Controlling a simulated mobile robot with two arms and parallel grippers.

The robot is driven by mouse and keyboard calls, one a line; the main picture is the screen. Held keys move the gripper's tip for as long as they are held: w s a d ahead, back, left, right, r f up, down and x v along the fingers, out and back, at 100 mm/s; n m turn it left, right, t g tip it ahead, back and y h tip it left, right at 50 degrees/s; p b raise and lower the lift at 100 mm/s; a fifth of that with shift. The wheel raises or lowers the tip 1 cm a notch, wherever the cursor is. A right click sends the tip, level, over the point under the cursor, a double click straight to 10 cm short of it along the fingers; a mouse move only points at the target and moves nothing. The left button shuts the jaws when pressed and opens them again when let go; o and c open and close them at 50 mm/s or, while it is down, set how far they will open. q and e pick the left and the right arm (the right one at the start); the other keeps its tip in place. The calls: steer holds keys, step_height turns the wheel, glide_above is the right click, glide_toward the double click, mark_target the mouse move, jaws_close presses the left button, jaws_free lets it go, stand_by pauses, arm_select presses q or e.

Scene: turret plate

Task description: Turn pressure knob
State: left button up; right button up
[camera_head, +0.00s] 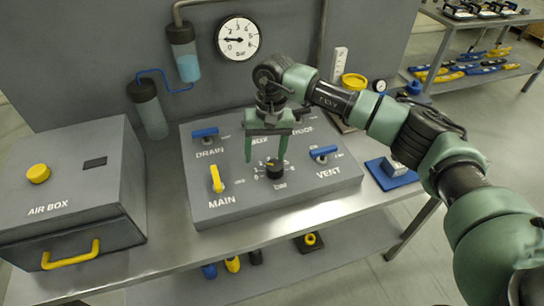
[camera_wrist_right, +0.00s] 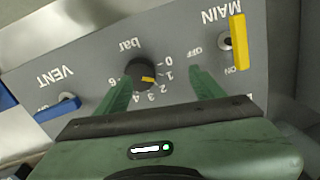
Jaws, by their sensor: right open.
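The black pressure knob (camera_head: 274,169) sits on the grey panel above the label "bar". In the right wrist view the knob (camera_wrist_right: 138,73) shows a yellow pointer mark turned toward the 1 to 2 side of its scale. My right gripper (camera_head: 266,158) is open, its green fingers pointing down over the panel just behind the knob. In the right wrist view the gripper (camera_wrist_right: 163,82) has one finger close to the knob and the other well apart from it. I cannot tell whether a finger touches it. My left gripper is not in view.
The panel (camera_head: 320,187) has a yellow MAIN lever (camera_head: 216,179), a blue DRAIN lever (camera_head: 205,133) and a blue VENT lever (camera_head: 323,151). A grey air box (camera_head: 75,195) stands left.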

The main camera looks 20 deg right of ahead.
mark_target(275, 165)
steer(key=shift+w+d+r+h, duration=0.15)
steer(key=shift+d+r+h, duration=0.1)
steer(key=shift+d, duration=0.4)
steer(key=shift+w+d+r+h, duration=0.15)
steer(key=shift+d+h, duration=0.1)
steer(key=shift+d, duration=0.65)
step_height(275, 165, down, 6)
steer(key=p, duration=0.3)
steer(key=shift+s+a+f, duration=0.1)
steer(key=shift+s, duration=0.05)
steer(key=shift+f, duration=0.55)
steer(key=shift+c, duration=0.3)
